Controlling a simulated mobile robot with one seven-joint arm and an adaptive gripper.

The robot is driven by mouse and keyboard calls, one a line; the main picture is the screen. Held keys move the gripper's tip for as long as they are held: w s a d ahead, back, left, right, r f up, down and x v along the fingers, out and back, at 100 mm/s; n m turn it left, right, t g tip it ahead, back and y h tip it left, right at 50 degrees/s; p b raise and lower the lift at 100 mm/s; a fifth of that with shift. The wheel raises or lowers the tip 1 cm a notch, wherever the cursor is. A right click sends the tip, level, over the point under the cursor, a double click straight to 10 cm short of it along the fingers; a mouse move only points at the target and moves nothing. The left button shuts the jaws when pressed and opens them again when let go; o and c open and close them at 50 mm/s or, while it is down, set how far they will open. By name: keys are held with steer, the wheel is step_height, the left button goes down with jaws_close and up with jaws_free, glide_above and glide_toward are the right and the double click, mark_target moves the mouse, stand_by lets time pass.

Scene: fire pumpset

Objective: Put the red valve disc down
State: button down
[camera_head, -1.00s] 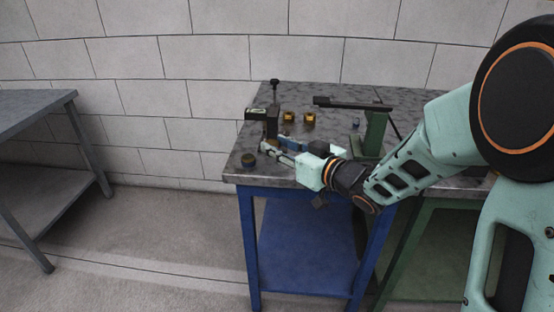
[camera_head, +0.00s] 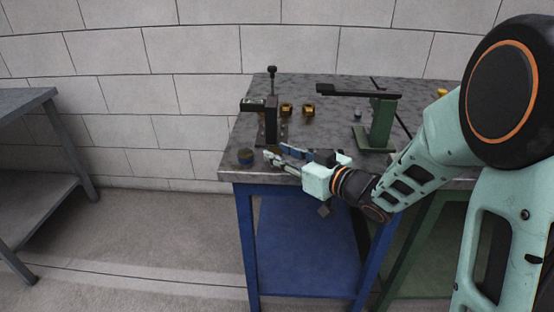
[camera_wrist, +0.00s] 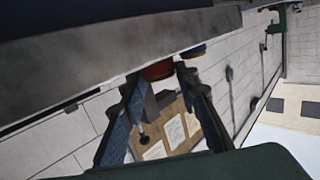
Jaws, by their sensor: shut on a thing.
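The red valve disc (camera_wrist: 158,70) shows in the wrist view as a dark red rounded edge between my fingertips. My gripper (camera_wrist: 159,77) is shut on it. In the head view my gripper (camera_head: 274,154) is low at the front left part of the tabletop, pointing left. The held disc is hard to make out there, largely hidden by the fingers. I cannot tell whether it touches the tabletop (camera_head: 210,132).
A dark upright fixture (camera_head: 271,120) stands close behind. Two small brass-coloured parts (camera_head: 297,110) lie farther back. A green lever stand (camera_head: 382,125) is to the right.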

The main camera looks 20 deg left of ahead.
steer(key=shift+f, duration=0.15)
steer(key=shift+d+f, duration=0.1)
steer(key=shift+f, duration=0.05)
steer(key=c, duration=1.5)
jaws_free()
steer(key=shift+d+r, duration=0.15)
steer(key=shift+r, duration=0.1)
steer(key=p+v, duration=0.2)
steer(key=v, duration=0.9)
steer(key=shift+s+d, duration=0.25)
steer(key=shift+s, duration=0.05)
steer(key=shift+f, duration=0.1)
